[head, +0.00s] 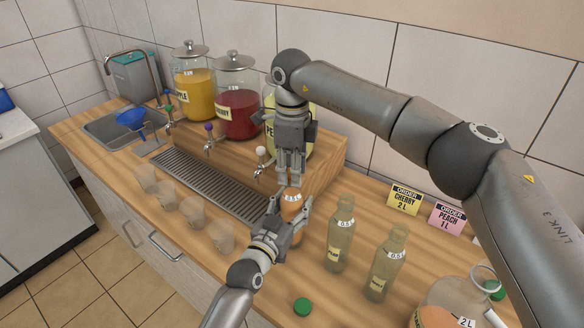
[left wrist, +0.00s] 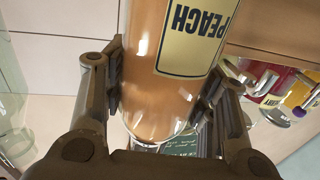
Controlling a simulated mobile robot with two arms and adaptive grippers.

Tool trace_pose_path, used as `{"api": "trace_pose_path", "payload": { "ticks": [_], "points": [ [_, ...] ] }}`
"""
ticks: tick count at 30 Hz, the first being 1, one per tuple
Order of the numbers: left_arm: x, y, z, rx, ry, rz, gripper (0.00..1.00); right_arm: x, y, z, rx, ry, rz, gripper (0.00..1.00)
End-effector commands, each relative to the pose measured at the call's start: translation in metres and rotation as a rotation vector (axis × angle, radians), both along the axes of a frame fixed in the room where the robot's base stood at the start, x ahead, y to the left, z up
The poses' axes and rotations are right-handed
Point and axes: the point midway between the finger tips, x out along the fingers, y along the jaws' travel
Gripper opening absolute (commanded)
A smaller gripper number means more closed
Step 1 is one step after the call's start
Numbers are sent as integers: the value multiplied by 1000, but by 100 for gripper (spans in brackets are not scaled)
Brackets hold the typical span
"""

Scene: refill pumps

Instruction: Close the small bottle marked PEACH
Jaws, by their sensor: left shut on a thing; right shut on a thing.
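The small bottle marked PEACH (head: 292,203) holds orange liquid and stands upright at the counter, below my right gripper. My left gripper (head: 289,212) is shut around its body. In the left wrist view the bottle (left wrist: 165,100) sits between the two fingers, its PEACH label upside down in the picture. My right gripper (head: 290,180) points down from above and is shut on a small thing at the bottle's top. The fingers hide that thing, so I cannot tell how it sits on the neck. A green cap (head: 302,307) lies loose on the counter near the front.
Two empty small bottles (head: 341,235) (head: 382,262) stand to the right. A large 2 L jug (head: 449,297) is at the lower right, with order cards (head: 447,216) behind. Several cups (head: 193,210) stand by the drip tray (head: 205,180). Juice dispensers (head: 237,112) stand at the back.

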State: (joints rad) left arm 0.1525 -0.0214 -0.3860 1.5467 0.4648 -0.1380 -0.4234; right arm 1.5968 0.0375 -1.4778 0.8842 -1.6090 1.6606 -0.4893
Motion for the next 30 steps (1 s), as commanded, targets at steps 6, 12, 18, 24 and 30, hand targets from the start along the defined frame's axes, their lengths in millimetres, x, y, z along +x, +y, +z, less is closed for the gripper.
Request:
{"api": "trace_pose_path", "payload": {
  "ticks": [6, 12, 18, 24, 30],
  "points": [
    [0, 0, 1, -1, -2, 0, 0, 1, 0, 0, -1, -2, -69, 4],
    [0, 0, 1, -1, -2, 0, 0, 1, -1, 0, -1, -2, -150, 4],
    [0, 0, 1, -1, -2, 0, 0, 1, 0, 0, -1, -2, -148, 53],
    [0, 0, 1, -1, -2, 0, 0, 0, 0, 0, 0, -1, -147, 57],
    [0, 0, 1, -1, -2, 0, 0, 1, 0, 3, 0, -2, -147, 57]
  ]
}}
